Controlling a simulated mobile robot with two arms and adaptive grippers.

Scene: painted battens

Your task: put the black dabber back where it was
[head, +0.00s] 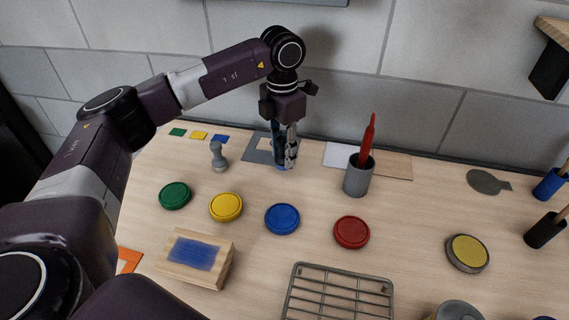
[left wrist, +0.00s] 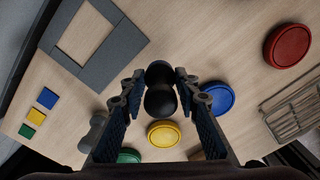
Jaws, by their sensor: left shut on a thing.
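The black dabber (left wrist: 160,88) has two rounded ends and is between the fingers of my left gripper (head: 286,162) in the left wrist view. My left gripper is shut on it. In the head view the fingers point down over the table beside the grey frame (head: 257,154), and the dabber is mostly hidden by them. I cannot tell whether the dabber touches the table. A grey dabber (head: 218,158) stands upright to the left. Blue (head: 282,219), yellow (head: 226,207), green (head: 175,196) and red (head: 351,232) round pads lie in front. My right gripper is not in view.
A grey cup (head: 358,178) with a red-handled tool stands right of my gripper. A blue-painted wooden block (head: 197,257) and a wire rack (head: 338,293) are at the front. Three small colour swatches (head: 198,135) lie at the back left. The wall is close behind.

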